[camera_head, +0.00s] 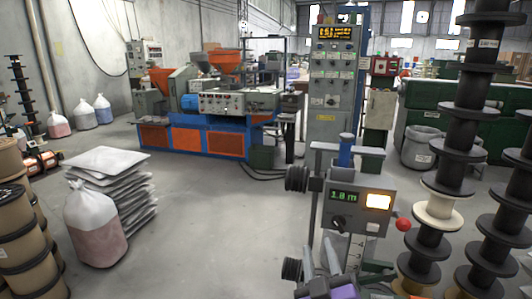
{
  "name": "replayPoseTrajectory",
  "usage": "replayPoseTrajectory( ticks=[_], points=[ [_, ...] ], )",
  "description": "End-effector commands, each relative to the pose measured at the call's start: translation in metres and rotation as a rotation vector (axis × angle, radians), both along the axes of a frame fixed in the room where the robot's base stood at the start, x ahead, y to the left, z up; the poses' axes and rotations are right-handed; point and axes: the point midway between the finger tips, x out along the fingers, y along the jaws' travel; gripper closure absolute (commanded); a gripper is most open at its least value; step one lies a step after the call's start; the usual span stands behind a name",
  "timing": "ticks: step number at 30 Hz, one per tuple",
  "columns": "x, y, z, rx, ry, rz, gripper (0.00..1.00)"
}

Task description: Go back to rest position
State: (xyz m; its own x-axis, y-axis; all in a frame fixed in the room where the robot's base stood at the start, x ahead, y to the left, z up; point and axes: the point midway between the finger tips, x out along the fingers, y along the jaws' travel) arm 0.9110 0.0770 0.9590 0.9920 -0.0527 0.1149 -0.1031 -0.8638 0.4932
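My gripper (318,252) appears at the bottom edge, right of centre, as two pale grey fingers pointing up and away with purple parts below. The fingertips stand apart and I see nothing held between them. The lower part of the gripper is cut off by the frame. Just behind and to its right stands a grey measuring device (343,224) with a green display reading 1.8 m, a lit yellow panel and a red knob. Dark ribbed rollers (297,179) sit on its left side.
Stacks of black spools (466,120) rise close at right, one with a cream spool (440,208). Brown reels (18,215), a filled bag (94,225) and stacked sacks (110,163) stand at left. A blue-orange machine (205,140) is behind. The middle floor (215,225) is clear.

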Motion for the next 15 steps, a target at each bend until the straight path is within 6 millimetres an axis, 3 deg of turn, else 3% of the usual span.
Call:
replayPoseTrajectory(
  ticks=[5, 15],
  points=[
    [-0.051, 0.002, -0.022, 0.065, -0.001, 0.098, 0.65],
    [-0.180, -0.016, -0.053, 0.236, 0.030, 0.203, 0.65]
  ],
)
